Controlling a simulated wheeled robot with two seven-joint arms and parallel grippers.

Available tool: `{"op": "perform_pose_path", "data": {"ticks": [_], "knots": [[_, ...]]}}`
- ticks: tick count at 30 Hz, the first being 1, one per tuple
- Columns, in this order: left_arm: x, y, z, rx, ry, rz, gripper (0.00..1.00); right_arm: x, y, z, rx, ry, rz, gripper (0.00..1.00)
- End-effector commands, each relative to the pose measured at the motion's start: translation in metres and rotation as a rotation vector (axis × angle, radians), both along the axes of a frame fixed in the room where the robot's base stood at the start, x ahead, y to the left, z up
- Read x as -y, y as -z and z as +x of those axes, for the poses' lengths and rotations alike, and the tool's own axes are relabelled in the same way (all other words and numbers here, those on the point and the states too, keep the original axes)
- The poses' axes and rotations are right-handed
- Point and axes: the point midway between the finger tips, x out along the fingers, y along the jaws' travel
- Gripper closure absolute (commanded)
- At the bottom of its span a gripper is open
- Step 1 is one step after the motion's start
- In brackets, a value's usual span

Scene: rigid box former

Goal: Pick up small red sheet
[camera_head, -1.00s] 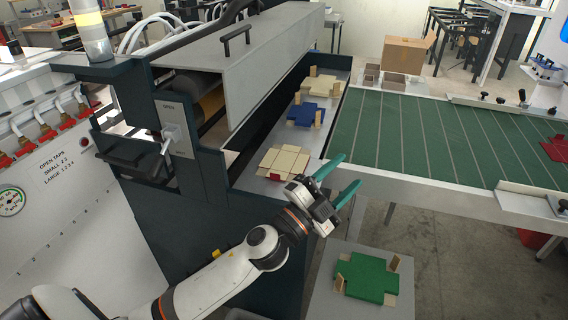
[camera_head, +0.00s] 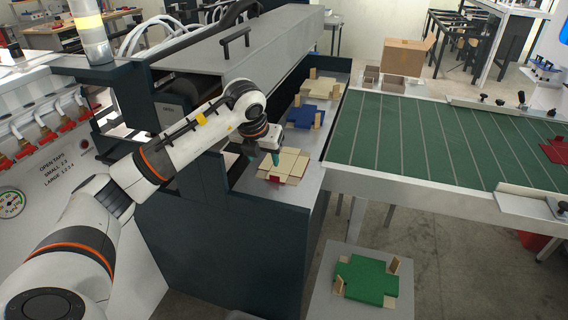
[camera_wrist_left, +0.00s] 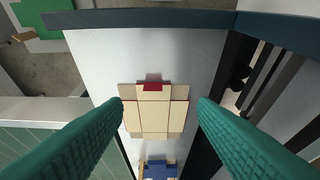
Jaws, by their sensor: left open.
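A small red sheet (camera_head: 275,180) lies on the grey metal ledge, mostly hidden by cream panels (camera_head: 284,163). In the head view its red shows at the near edge of the panels. In the left wrist view a red tab (camera_wrist_left: 152,87) shows at one end of the cream panels (camera_wrist_left: 153,118), with thin red slivers at the sides. My left gripper (camera_head: 264,159) is over the left side of the panels, pointing down. In the wrist view its teal fingers (camera_wrist_left: 160,104) are wide apart on either side of the panels, with nothing between them. My right gripper is not in view.
A blue sheet (camera_head: 301,116) and a yellowish one (camera_head: 321,87) lie farther along the ledge. A green sheet (camera_head: 367,278) rests on a low stand. Another red sheet (camera_head: 557,150) lies at the right of the green conveyor (camera_head: 440,140). The grey machine housing stands left of the ledge.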

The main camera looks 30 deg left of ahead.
Motion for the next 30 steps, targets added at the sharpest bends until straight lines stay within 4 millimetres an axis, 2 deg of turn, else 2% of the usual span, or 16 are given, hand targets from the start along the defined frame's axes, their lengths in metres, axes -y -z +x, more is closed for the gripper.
{"op": "perform_pose_path", "data": {"ticks": [6,14,18,21,25,30], "knots": [[-0.001,0.034,0.014,-0.004,0.003,-0.004,0.47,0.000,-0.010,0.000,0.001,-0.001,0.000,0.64],[0.000,0.052,0.023,-0.003,0.006,-0.006,0.47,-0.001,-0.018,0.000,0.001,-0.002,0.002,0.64],[0.004,0.071,0.034,-0.004,0.006,-0.006,0.47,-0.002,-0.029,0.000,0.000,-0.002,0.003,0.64],[0.001,0.085,0.038,-0.003,0.006,-0.005,0.47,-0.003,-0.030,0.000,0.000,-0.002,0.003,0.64],[0.001,0.092,0.041,0.000,0.007,-0.005,0.47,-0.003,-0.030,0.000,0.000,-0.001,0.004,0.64],[0.001,0.093,0.042,0.001,0.007,-0.004,0.47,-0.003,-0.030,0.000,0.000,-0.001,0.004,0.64]]}}
